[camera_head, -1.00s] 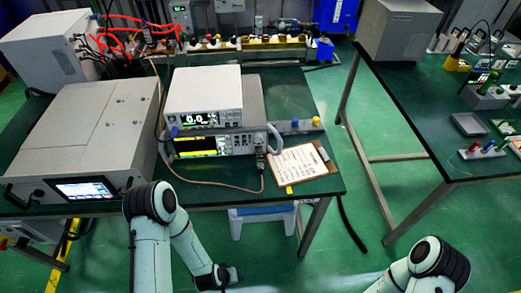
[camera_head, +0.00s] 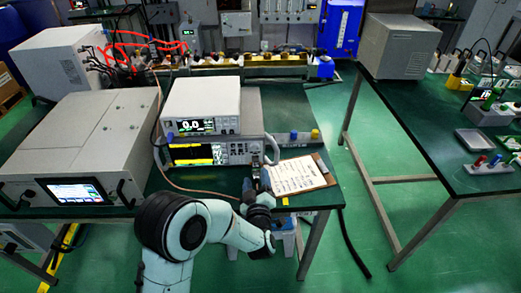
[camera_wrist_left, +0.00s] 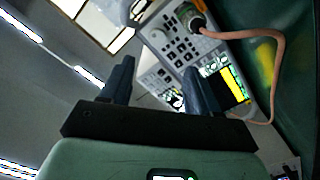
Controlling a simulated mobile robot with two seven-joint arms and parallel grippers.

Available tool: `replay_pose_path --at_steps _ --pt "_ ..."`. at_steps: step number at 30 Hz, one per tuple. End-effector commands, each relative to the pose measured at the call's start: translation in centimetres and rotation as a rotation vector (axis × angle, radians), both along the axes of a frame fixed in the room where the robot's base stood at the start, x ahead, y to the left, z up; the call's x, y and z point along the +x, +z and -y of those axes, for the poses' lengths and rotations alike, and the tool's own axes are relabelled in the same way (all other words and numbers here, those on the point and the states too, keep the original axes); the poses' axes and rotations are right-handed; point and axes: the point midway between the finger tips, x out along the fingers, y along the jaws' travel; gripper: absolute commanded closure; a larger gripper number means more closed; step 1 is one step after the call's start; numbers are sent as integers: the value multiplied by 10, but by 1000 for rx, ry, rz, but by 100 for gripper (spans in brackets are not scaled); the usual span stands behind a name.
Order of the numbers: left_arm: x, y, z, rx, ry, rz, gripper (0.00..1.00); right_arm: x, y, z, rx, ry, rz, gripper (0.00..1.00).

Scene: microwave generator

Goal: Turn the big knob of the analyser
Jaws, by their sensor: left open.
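The analyser (camera_head: 212,152) is the grey unit with a yellow and black screen on the left table, below a white meter. Its front panel of buttons also shows in the left wrist view (camera_wrist_left: 178,38). My left gripper (camera_head: 258,168) is in front of the right end of its front panel, near the cable connector. In the left wrist view my left gripper's fingers (camera_wrist_left: 158,65) are spread and nothing is held between them. The panel lies beyond them. My right gripper is not in view.
A white meter (camera_head: 203,106) reading 0.0 sits on the analyser. A clipboard (camera_head: 297,174) lies close to the right of my gripper. A tan cable (camera_wrist_left: 272,80) loops from the panel connector (camera_wrist_left: 192,17). A large grey box (camera_head: 80,145) stands to the left.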

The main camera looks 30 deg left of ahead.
Motion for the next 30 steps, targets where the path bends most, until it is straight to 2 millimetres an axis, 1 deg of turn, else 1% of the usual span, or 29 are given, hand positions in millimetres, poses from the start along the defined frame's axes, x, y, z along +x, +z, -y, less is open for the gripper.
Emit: replay_pose_path --at_steps 5,15,18,24,30 --pt "15 2 -9 1 2 7 39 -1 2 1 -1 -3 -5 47" --pt "76 2 -47 1 2 5 39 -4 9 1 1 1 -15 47" --pt "91 1 -55 1 0 4 39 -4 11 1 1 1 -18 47" --pt "109 0 -66 0 -1 2 39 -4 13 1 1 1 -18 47" --pt "113 0 -69 1 -2 3 39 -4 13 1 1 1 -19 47"
